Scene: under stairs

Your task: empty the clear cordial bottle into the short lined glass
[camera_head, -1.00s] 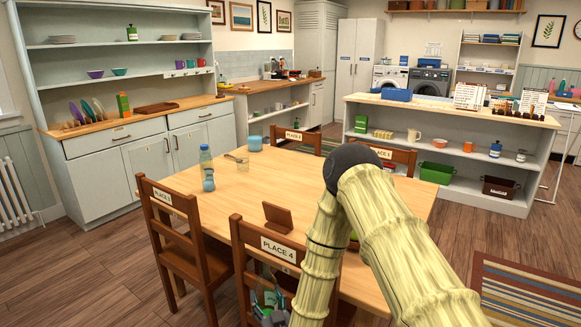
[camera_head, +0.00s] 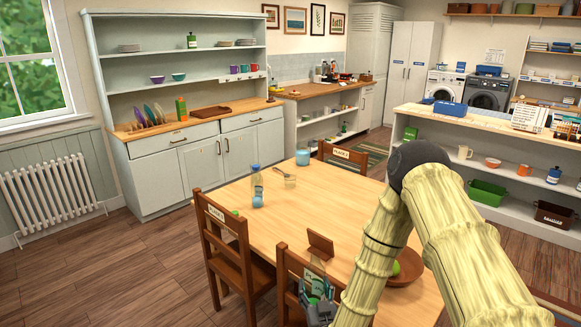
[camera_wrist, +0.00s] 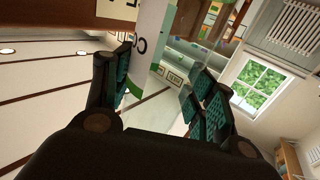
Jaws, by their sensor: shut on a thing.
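My gripper (camera_head: 320,306) is low in the head view, beside the near chair and short of the table edge. It is shut on a clear bottle, which shows small at the gripper in the head view (camera_head: 313,284). In the wrist view the bottle's white and green label (camera_wrist: 148,40) lies between the dark padded fingers (camera_wrist: 160,90). The bottle's tilt and its liquid level are hard to tell. A short clear glass (camera_head: 290,182) stands on the far left part of the table. Its lines are too small to see.
Floor at the left is clear.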

